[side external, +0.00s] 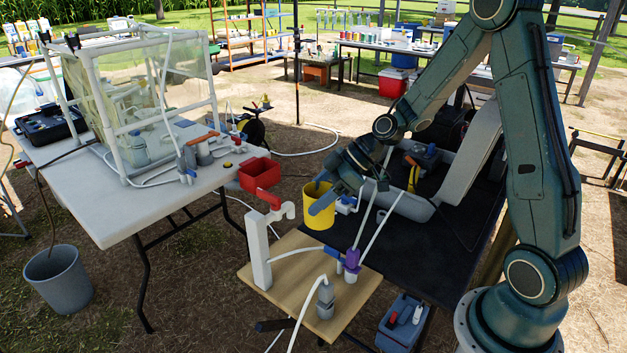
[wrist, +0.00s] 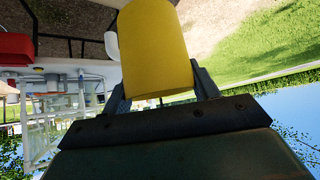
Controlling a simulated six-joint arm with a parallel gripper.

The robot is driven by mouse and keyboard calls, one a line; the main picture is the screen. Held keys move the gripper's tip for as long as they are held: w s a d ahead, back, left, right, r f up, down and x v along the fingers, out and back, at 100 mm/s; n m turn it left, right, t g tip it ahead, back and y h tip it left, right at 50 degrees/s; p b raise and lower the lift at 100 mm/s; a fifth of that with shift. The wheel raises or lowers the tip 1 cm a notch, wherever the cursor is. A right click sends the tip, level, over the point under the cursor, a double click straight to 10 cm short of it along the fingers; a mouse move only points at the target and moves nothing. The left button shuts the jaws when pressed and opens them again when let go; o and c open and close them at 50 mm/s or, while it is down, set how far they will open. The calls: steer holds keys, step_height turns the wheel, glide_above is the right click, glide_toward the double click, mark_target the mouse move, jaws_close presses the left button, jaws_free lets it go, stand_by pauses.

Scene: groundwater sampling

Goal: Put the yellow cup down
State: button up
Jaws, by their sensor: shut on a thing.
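The yellow cup (side external: 318,207) is held upright in the air in the side external view, near the wooden board with the white post. My gripper (side external: 322,194) is shut on it, one finger showing across its front. In the wrist view the yellow cup (wrist: 157,50) fills the top middle, between the two fingers of my gripper (wrist: 160,88).
A wooden board (side external: 290,283) carries a white post with a red-handled tap (side external: 268,199) and purple and grey fittings. A white table (side external: 110,200) with a clear-walled frame stands left. A red bin (side external: 259,174) hangs at its edge. A black surface (side external: 400,265) lies right.

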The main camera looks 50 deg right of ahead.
steer(key=w+d+f+n+g+y, duration=0.1)
steer(key=w+d+f+n+g, duration=0.1)
steer(key=d+f, duration=0.45)
steer(key=w+d+f+n+g+y, duration=0.1)
steer(key=w+d+f+n, duration=0.15)
steer(key=d+f, duration=0.4)
steer(key=shift+w+a+f, duration=0.7)
steer(key=shift+a+f, duration=0.05)
steer(key=shift+a, duration=0.75)
steer(key=shift+w+a+f, duration=0.7)
steer(key=shift+a, duration=0.8)
steer(key=shift+w+a+f, duration=0.7)
steer(key=shift+a+f, duration=0.05)
steer(key=shift+a, duration=0.75)
steer(key=x, duration=0.3)
steer(key=shift+a+r, duration=0.15)
steer(key=shift+r, duration=0.05)
steer(key=shift+w+a+f, duration=0.2)
steer(key=shift+a+f, duration=0.05)
steer(key=shift+f, duration=0.05)
steer(key=shift+f, duration=0.15)
steer(key=o, duration=1)
steer(key=shift+o, duration=0.2)
